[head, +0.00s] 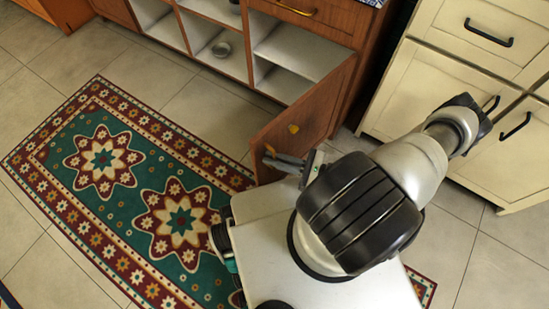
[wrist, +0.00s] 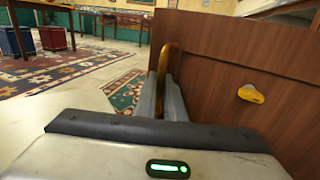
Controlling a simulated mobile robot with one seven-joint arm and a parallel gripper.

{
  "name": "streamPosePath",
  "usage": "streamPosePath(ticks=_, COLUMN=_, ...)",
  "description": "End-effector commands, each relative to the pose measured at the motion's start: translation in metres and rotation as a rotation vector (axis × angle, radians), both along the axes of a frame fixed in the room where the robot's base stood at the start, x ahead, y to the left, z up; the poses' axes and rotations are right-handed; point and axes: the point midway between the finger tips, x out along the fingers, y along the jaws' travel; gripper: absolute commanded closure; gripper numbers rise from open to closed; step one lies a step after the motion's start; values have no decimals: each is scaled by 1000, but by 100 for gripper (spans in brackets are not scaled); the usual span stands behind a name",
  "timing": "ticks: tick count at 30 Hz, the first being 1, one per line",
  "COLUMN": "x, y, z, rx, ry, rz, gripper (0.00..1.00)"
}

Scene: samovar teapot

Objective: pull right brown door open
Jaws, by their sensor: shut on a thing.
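The right brown door (head: 318,112) stands swung out from the brown cabinet, with the white inside of the cabinet open to view behind it. A small yellow knob (head: 293,128) shows on the door face. In the wrist view the door (wrist: 225,55) fills the right side, with the yellow knob (wrist: 251,94) on it. My gripper (head: 283,163) is low at the door's free edge. In the wrist view its two fingers (wrist: 164,98) are shut on a golden handle (wrist: 168,60) by that edge. The lower part of the handle is hidden between the fingers.
A cream cabinet (head: 410,95) with black handles stands on the right, close to my arm. A patterned rug (head: 125,195) lies on the tiled floor at left, which is clear.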

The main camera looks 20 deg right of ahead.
Motion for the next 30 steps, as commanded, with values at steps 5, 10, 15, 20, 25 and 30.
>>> streamPosePath(ticks=5, x=2, y=-3, z=-1, rx=-4, ry=0, rz=-6, gripper=83)
streamPosePath(ticks=10, x=1, y=-1, z=-1, rx=-2, ry=0, rz=-2, gripper=83)
streamPosePath(ticks=15, x=-3, y=-6, z=0, rx=-3, ry=1, rz=-2, gripper=83)
streamPosePath(ticks=20, x=-18, y=-27, z=0, rx=-5, ry=1, rz=-2, gripper=83)
streamPosePath(ticks=25, x=-43, y=-60, z=0, rx=-5, ry=1, rz=-5, gripper=83)
streamPosePath(ticks=30, x=-68, y=-94, z=0, rx=-6, ry=1, rz=-5, gripper=83)
